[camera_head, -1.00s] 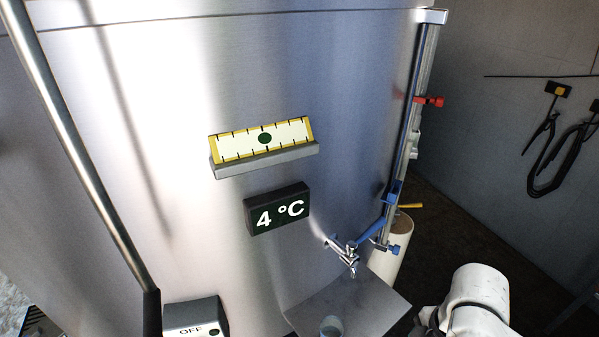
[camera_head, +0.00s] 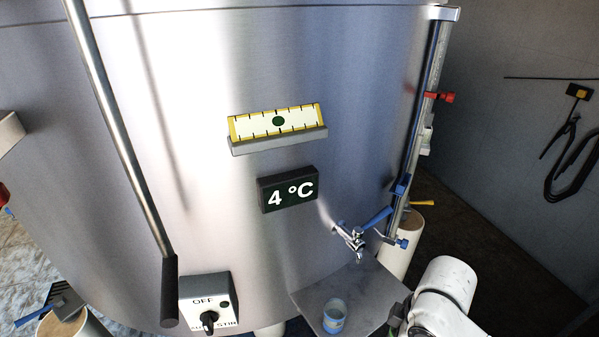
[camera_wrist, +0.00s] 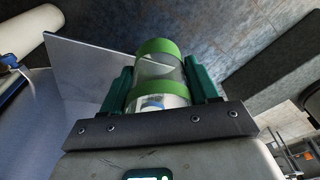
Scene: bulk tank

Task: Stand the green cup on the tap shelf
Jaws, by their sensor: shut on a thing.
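The green cup (camera_wrist: 158,47) is clear with green bands. In the wrist view it sits between the two dark green fingers of my gripper (camera_wrist: 159,68), which is shut on it. The tap shelf (camera_head: 365,288) is a grey metal plate below the tap (camera_head: 352,238) in the head view. A flat plate (camera_wrist: 85,75), likely this shelf, shows beyond the cup at the left in the wrist view. A blue cup (camera_head: 334,317) stands on the shelf's front part. In the head view my gripper is mostly cut off at the bottom right, and the green cup cannot be made out.
The large steel tank (camera_head: 330,90) fills the middle, with a 4 °C display (camera_head: 288,190) and a yellow-edged gauge (camera_head: 277,122). A switch box (camera_head: 208,302) is left of the shelf. A white cylinder (camera_head: 400,245) stands behind the tap.

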